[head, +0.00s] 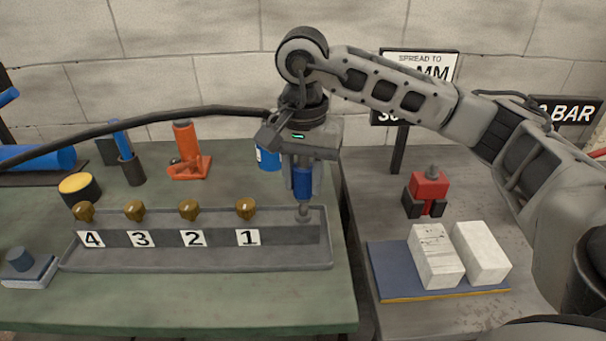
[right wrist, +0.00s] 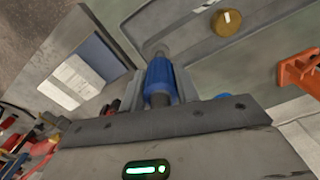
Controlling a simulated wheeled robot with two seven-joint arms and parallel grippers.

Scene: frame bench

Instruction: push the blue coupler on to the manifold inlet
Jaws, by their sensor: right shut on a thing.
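My right gripper (head: 302,192) points straight down over the right end of the grey manifold (head: 200,259) and is shut on the blue coupler (head: 303,181). The coupler is upright between the fingers, and it also shows in the right wrist view (right wrist: 160,75). The manifold inlet (head: 303,214), a grey stub, is directly below the coupler and in line with it. I cannot tell how far the coupler is seated on it. A black hose (head: 150,118) runs from the left to the gripper. My left gripper is out of view.
Several brass knobs (head: 246,207) with number plates line the manifold left of the gripper. An orange tool (head: 187,160) and a blue can (head: 268,158) stand behind. On the right bench are a red-black object (head: 428,193) and white blocks (head: 436,256) on a blue mat.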

